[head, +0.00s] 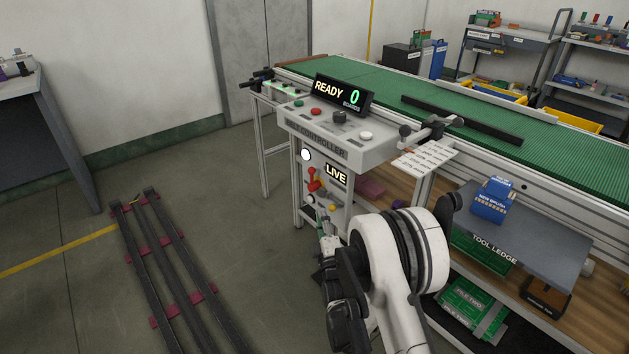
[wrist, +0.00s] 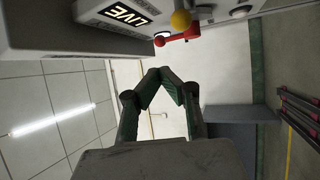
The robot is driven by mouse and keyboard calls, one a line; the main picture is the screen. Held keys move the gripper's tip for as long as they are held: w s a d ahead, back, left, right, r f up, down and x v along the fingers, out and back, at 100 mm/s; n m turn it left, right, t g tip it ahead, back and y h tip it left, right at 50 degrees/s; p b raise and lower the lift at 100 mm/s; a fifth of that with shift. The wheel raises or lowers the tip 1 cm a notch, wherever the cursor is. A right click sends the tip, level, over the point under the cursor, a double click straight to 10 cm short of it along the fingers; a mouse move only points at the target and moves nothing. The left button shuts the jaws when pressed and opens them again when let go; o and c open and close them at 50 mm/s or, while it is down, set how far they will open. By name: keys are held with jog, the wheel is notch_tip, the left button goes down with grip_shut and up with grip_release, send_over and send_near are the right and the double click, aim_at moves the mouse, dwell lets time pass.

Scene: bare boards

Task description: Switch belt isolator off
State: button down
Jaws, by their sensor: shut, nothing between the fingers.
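The belt isolator is a red handle (head: 312,180) on the front of the controller stand, left of a lit LIVE sign (head: 336,174). In the wrist view the red handle (wrist: 178,36) shows at the top beside a yellow knob (wrist: 181,20), with the LIVE sign (wrist: 126,14) upside down to its left. My gripper (wrist: 165,72) is shut and empty, its fingertips together. It is apart from the handle in the wrist view. In the head view my gripper (head: 328,244) is low in front of the stand, partly hidden by my arm.
A tool ledge (head: 535,240) holds a blue box (head: 491,203) at right. Dark rails (head: 165,260) lie on the floor at left, with clear floor between.

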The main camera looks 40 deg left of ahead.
aim_at(312, 174)
jog(key=b+x, duration=0.4)
jog(key=x, duration=0.9)
jog(key=shift+w+a, duration=0.25)
jog(key=shift+w, duration=0.05)
jog(key=shift+r, duration=0.15)
